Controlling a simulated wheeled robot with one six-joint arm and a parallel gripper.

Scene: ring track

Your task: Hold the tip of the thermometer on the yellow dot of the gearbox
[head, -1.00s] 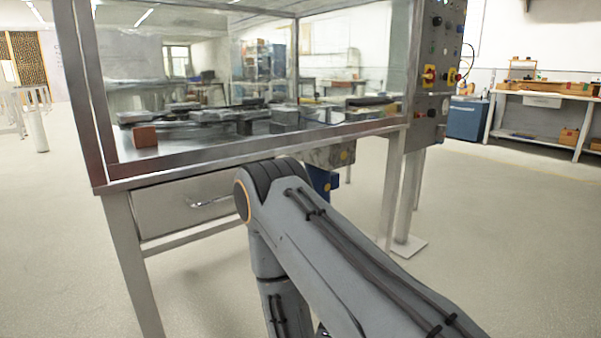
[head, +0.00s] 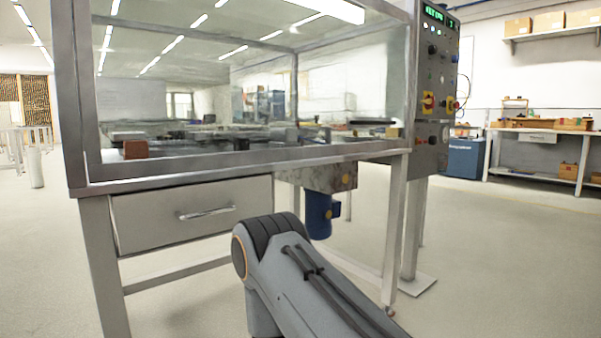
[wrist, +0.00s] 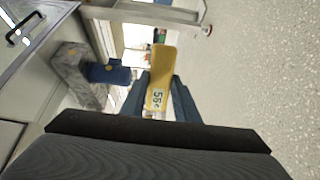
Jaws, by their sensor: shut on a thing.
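The gearbox (head: 318,178) is a grey block under the front edge of the glazed bench. A yellow dot (head: 346,180) shows on its right part. A blue motor (head: 319,214) hangs below it, with a small yellowish mark on its side. In the wrist view, the gearbox (wrist: 85,78) and the blue motor (wrist: 104,74) lie at the left. My gripper (wrist: 160,84) is shut on the yellow thermometer (wrist: 160,70), whose display seems to read 55. The thermometer is to the right of the motor in that view, apart from it. Its tip cannot be made out. The head view does not show my gripper.
The bench has a drawer (head: 191,213) left of the gearbox, a front-left leg (head: 104,265) and a right leg (head: 392,235). A control panel (head: 434,90) stands at its right end. Open floor (head: 510,265) lies to the right.

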